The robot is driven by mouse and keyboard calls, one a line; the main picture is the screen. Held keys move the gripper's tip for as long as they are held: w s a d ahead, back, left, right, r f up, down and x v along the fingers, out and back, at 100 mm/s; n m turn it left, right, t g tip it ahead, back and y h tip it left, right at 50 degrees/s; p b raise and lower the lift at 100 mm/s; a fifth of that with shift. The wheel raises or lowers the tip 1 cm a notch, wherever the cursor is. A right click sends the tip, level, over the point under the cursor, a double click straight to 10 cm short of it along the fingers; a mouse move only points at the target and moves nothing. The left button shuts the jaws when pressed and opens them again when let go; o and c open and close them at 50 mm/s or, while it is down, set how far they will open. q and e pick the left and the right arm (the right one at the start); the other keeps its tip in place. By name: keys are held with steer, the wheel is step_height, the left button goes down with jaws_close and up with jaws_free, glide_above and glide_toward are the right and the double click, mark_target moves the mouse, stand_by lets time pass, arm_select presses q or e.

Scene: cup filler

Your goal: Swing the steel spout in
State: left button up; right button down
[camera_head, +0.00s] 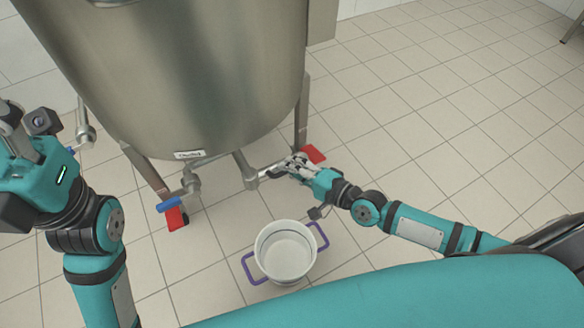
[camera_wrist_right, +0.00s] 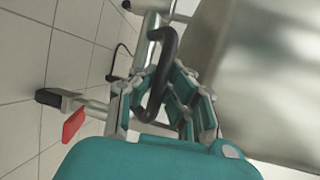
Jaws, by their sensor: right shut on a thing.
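The steel spout (camera_head: 264,174) is a pipe under the big steel tank, reaching right towards my right gripper. My right gripper (camera_head: 290,165) is at the spout's right end, with its fingers closed on a black curved handle. In the right wrist view, the handle (camera_wrist_right: 167,48) passes between the fingers of the right gripper (camera_wrist_right: 166,88), and a piece of the steel pipe (camera_wrist_right: 148,40) shows behind it. My left gripper (camera_head: 12,122) is at the left edge, away from the spout. It is partly cut off and its jaws are unclear.
A white pot (camera_head: 286,252) with purple handles stands on the tiled floor. The floor at right is clear.

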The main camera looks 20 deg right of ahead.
steer(key=shift+f, duration=0.15)
steer(key=c, duration=1.3)
jaws_free()
steer(key=shift+c, duration=0.2)
steer(key=shift+d, duration=0.1)
steer(key=v, duration=1.2)
